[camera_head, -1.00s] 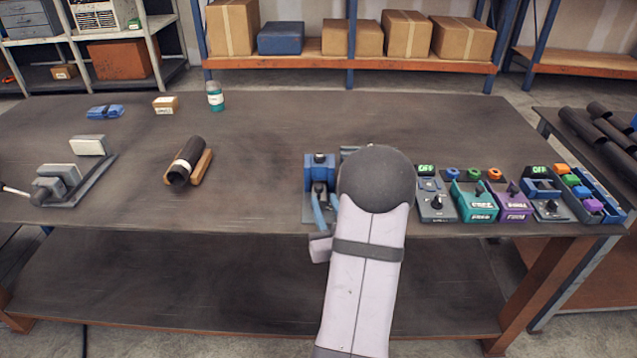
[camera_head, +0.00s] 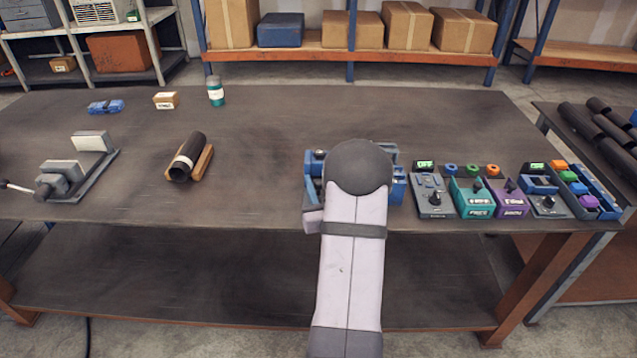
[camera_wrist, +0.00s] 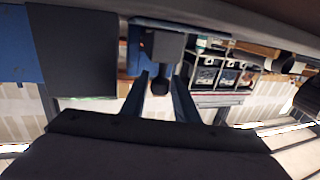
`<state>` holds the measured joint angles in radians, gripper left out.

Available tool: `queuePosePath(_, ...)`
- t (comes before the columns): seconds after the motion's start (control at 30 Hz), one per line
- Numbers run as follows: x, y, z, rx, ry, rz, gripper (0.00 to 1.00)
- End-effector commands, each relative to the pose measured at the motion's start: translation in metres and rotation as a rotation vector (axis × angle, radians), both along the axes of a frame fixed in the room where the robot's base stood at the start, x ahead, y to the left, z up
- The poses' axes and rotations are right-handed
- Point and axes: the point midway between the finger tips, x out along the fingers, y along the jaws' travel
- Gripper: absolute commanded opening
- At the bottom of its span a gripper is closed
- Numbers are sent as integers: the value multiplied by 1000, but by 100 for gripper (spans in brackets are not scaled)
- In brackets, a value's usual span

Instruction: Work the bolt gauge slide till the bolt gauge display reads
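Two devices with small green displays stand on the right of the bench: a grey one with a black knob (camera_head: 434,198), its display (camera_head: 425,165) seeming to read OFF, and a blue-grey one (camera_head: 545,198) with a similar display (camera_head: 537,167). I cannot tell which is the bolt gauge. Blue fixtures (camera_head: 397,190) show at both sides of my arm, which hides their middle and my gripper in the head view. In the wrist view my gripper (camera_wrist: 160,100) has its two fingers apart. A dark round knob on a blue-grey block (camera_wrist: 160,45) shows between them; contact is unclear.
A teal box (camera_head: 470,200) and a purple box (camera_head: 510,203) stand between the display devices. Coloured blocks sit in a blue rack (camera_head: 597,200) at the right edge. A black pipe (camera_head: 187,157) lies in a wooden cradle left of my arm. Bench between is clear.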

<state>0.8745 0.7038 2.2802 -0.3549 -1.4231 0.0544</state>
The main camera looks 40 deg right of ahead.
Motion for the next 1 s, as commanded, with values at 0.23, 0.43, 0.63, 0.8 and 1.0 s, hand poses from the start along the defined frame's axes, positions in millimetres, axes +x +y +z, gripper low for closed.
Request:
queuePosePath(0.23, 0, 0, 0, 0, 0, 0, 1)
queuePosePath(0.43, 2, -2, -1, -1, -1, 0, 0)
queuePosePath(0.63, 14, -14, -2, -2, -1, 0, 0)
queuePosePath(0.8, 14, -14, 0, 1, 1, 0, 0)
queuePosePath(1.0, 14, -14, 0, 1, 1, 0, 28)
